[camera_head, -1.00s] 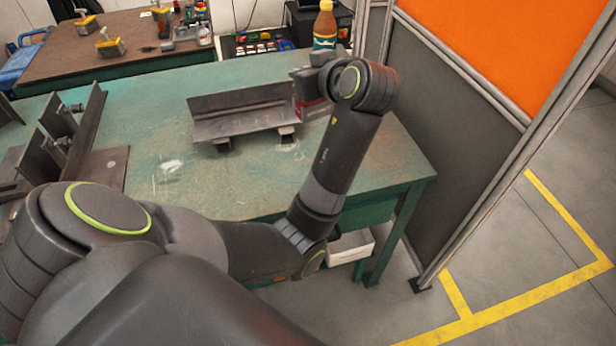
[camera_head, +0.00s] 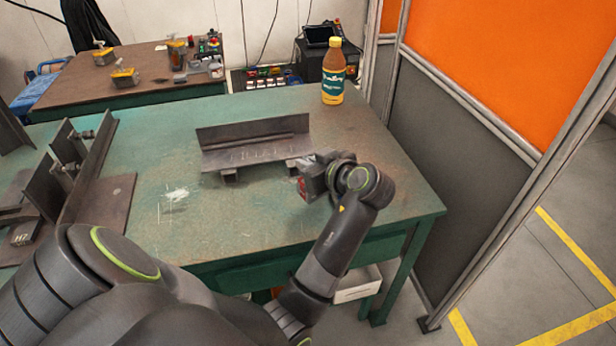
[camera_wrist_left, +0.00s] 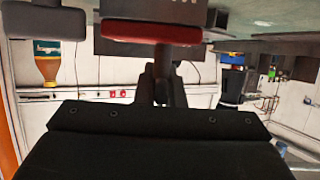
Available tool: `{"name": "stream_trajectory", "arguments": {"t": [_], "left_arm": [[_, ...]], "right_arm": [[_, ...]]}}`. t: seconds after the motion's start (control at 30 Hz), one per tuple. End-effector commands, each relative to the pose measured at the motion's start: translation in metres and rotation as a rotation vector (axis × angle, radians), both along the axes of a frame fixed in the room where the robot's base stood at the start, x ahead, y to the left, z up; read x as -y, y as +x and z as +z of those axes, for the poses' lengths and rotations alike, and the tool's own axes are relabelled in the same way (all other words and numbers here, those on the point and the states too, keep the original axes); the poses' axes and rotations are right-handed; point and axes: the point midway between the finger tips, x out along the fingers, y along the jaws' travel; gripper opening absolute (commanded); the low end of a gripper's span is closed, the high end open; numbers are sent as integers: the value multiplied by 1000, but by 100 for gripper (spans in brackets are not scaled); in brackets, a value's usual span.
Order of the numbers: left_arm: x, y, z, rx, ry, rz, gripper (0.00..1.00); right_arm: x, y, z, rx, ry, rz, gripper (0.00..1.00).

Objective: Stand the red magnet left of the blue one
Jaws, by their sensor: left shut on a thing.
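My left gripper (camera_head: 310,184) is at the right end of the steel angle piece (camera_head: 225,136) on the green table, mostly hidden behind my own wrist. A small red patch of the red magnet (camera_head: 302,188) shows at its tip. In the left wrist view, the red magnet (camera_wrist_left: 150,33) lies across the fingers (camera_wrist_left: 160,85), and the gripper is shut on it. A dark plate with pale marks shows just beyond the magnet there. I cannot make out a blue magnet in either view. My right gripper is not in view.
A brown bottle (camera_head: 333,80) stands at the table's back right. Steel plates with a bolted fixture (camera_head: 75,160) occupy the left side. A brown bench (camera_head: 140,85) holds yellow-topped items behind. An orange and grey partition (camera_head: 450,150) stands at the right. The table's (camera_head: 200,230) front middle is clear.

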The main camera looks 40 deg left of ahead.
Motion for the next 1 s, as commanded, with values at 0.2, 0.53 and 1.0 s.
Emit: {"name": "stream_trajectory", "arguments": {"t": [0.2,0.53,1.0], "left_arm": [[0,0,-18,1,3,0,0],[0,1,-38,8,3,-1,0],[0,0,-42,1,0,-1,31]], "right_arm": [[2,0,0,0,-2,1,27],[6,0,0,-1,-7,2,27],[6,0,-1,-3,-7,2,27]]}}
